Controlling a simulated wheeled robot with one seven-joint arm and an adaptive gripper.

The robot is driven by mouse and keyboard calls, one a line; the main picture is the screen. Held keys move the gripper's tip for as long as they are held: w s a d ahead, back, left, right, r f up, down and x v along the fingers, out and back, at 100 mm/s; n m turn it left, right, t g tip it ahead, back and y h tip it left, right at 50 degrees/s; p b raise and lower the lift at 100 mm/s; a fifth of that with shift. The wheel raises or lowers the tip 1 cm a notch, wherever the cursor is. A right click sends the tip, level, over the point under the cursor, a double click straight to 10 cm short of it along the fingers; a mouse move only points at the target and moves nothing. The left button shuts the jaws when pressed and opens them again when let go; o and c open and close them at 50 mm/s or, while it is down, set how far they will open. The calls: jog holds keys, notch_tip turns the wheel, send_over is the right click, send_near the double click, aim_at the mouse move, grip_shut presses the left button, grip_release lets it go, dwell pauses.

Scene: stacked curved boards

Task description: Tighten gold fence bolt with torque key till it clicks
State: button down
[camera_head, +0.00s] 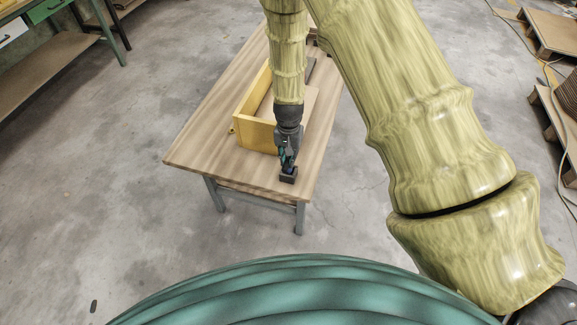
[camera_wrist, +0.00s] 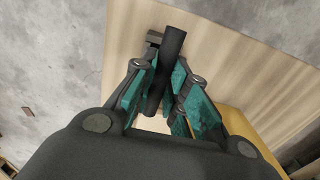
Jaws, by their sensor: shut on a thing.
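My gripper (camera_head: 287,163) is at the front of the wooden table. In the wrist view its teal-padded fingers (camera_wrist: 160,82) are shut around a dark rod-like handle (camera_wrist: 172,45), which looks like the torque key. I cannot tell whether the key still touches the block. A tiny gold piece (camera_head: 231,130) sticks out at the left corner of the yellow box frame; it may be the bolt, but is too small to tell.
The yellow box frame (camera_head: 254,136) stands on the wooden table (camera_head: 205,135), behind and left of my gripper. My arm hides part of it. The table's left side is bare. Workbenches (camera_head: 50,60) stand far left, pallets (camera_head: 550,30) far right.

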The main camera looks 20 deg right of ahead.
jog(key=shift+r+p, duration=2.05)
jog(key=shift+r, duration=0.95)
